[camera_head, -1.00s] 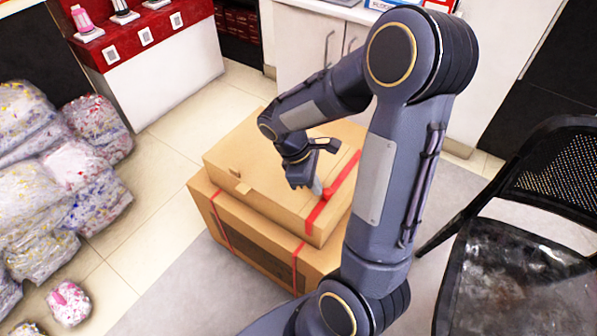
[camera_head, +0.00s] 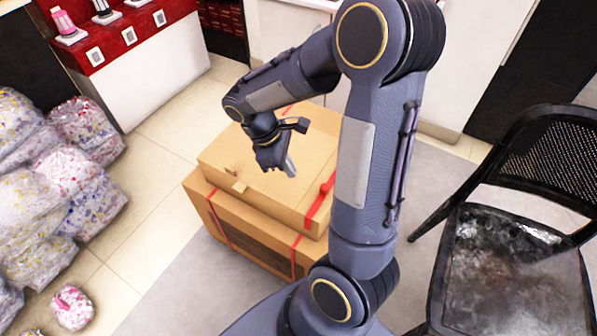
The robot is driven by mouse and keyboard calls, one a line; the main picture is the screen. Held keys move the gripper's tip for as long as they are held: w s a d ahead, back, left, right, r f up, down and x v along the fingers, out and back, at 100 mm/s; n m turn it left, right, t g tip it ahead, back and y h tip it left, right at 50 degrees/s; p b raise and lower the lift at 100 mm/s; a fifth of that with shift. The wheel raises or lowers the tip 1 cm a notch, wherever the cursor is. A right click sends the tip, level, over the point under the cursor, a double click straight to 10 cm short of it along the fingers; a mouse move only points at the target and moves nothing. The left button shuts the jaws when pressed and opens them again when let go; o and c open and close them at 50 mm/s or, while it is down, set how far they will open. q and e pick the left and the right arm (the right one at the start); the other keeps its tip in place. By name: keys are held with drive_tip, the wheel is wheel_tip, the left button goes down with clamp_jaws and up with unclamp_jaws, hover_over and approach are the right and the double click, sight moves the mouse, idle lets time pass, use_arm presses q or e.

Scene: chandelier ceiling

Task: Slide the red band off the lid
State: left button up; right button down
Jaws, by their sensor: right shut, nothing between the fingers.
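A cardboard box lid (camera_head: 235,160) sits on top of a larger cardboard box (camera_head: 195,190). The red band (camera_head: 318,206) lies over the right part of the lid and runs down its front side. A thicker red piece shows on the top edge, and my arm hides the band further back. My right gripper (camera_head: 290,168) is over the lid's top, left of the band and apart from it. Its fingers are together and empty. Whether the fingertips touch the lid is unclear. My left gripper is not in view.
Red straps (camera_head: 219,220) run down the lower box. Wrapped bags (camera_head: 75,185) are piled at the left. A black chair (camera_head: 510,240) stands at the right. A red-topped counter (camera_head: 125,60) and white cabinets (camera_head: 285,30) are behind. The floor left of the boxes is clear.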

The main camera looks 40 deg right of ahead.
drive_tip(key=p+v, duration=0.1)
drive_tip(key=v, duration=0.4)
drive_tip(key=shift+w+a+f, duration=0.1)
idle(0.4)
